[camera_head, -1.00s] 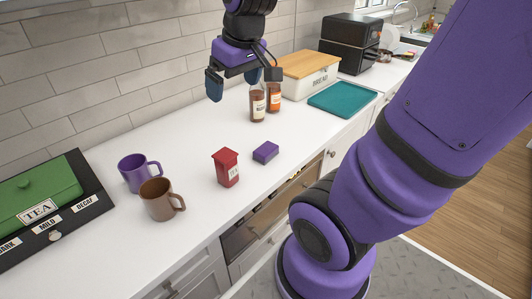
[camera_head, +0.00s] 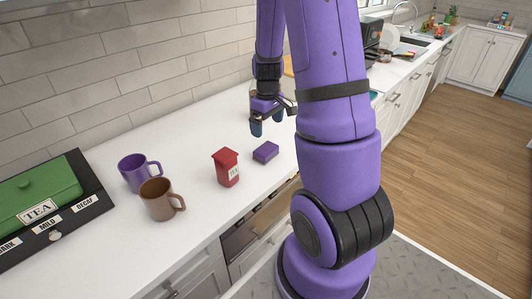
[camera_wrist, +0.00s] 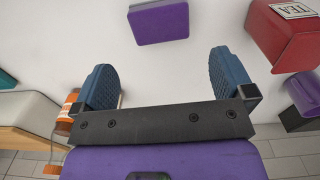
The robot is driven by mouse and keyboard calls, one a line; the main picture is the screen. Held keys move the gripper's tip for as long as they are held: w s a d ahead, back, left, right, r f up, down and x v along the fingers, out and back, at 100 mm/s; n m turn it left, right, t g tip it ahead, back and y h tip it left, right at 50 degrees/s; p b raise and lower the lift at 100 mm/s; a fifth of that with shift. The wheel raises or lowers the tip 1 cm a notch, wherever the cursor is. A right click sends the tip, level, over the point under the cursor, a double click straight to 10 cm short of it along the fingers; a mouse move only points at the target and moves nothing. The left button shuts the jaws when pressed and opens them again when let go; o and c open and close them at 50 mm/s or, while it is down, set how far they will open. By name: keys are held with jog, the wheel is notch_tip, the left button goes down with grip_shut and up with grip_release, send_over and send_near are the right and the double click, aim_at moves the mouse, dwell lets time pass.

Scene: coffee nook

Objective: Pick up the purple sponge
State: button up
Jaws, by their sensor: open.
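The purple sponge (camera_head: 265,152) lies flat on the white counter, just right of a red tea canister. My gripper (camera_head: 266,126) is above and a little behind the sponge, pointing down. In the wrist view the sponge (camera_wrist: 159,21) shows at the top, beyond the fingertips and between their lines. My gripper's two blue fingers (camera_wrist: 166,78) are spread wide apart with nothing between them. The gripper is apart from the sponge.
The red tea canister (camera_head: 227,168) stands close left of the sponge. A bottle (camera_wrist: 66,118) is near the left finger in the wrist view.

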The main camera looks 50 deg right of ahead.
aim_at(266, 148)
notch_tip(266, 148, down, 6)
jog(key=shift+d+r, duration=0.1)
jog(key=shift+r, duration=0.15)
jog(key=shift+w+f, duration=0.15)
jog(key=shift+f, duration=1.2)
jog(key=shift+w+f, duration=0.1)
jog(key=shift+f, duration=1.2)
jog(key=shift+c, duration=0.2)
jog(key=c, duration=0.6)
